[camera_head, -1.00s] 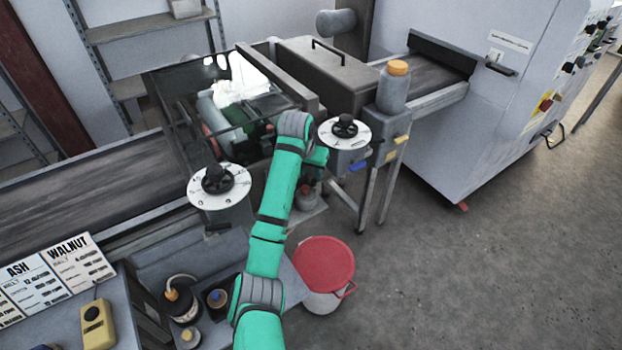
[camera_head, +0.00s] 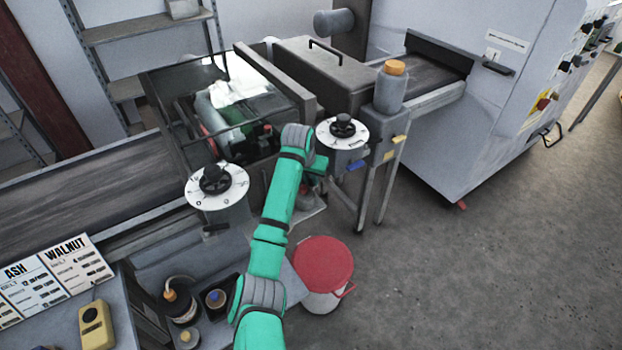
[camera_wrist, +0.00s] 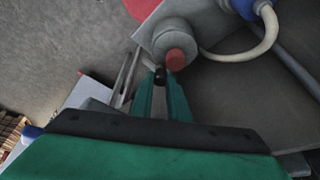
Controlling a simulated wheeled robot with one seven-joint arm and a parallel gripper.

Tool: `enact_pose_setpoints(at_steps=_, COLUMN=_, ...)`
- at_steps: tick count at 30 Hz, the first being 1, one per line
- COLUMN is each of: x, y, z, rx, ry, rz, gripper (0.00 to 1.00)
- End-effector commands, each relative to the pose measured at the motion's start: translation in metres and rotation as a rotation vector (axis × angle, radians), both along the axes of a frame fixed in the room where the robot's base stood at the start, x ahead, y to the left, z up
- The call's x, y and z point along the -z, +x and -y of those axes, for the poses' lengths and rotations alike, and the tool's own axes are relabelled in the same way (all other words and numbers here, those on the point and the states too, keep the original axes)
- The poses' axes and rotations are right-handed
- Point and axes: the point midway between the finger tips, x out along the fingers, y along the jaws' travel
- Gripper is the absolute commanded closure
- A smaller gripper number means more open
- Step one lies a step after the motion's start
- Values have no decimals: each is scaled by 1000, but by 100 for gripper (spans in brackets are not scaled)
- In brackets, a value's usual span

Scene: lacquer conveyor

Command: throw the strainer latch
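The strainer seems to be the grey round housing with a red cap (camera_wrist: 176,57) at the top centre of the wrist view.
A red-lidded pail (camera_head: 323,263) stands on the floor right of my arm. White dials (camera_head: 216,187) and (camera_head: 357,132) flank the wrist. A pale hose (camera_wrist: 262,43) curves close to the strainer. The floor at right is open.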

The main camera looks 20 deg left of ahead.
Motion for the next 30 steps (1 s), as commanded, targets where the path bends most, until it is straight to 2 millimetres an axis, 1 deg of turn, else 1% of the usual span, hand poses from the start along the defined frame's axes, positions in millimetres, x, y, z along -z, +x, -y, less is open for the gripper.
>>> enact_pose_setpoints(at_steps=5, x=-1, y=0, z=-1, rx=37, ry=-1, rz=2, gripper=100)
enact_pose_setpoints(at_steps=12, x=-1, y=-2, z=-7, rx=173, ry=0, rz=3, gripper=100)
enact_pose_setpoints(at_steps=15, x=-1, y=-3, z=-8, rx=204, ry=0, rz=3, gripper=100)
enact_pose_setpoints(at_steps=24, x=-1, y=-4, z=-9, rx=212, ry=1, rz=3, gripper=100)
enact_pose_setpoints(at_steps=25, x=-1, y=-4, z=-9, rx=212, ry=1, rz=3, gripper=82)
enact_pose_setpoints(at_steps=26, x=-1, y=-4, z=-9, rx=212, ry=1, rz=3, gripper=75)
enact_pose_setpoints(at_steps=27, x=-1, y=-4, z=-9, rx=212, ry=1, rz=2, gripper=66)
enact_pose_setpoints(at_steps=30, x=-1, y=-4, z=-9, rx=212, ry=1, rz=2, gripper=66)
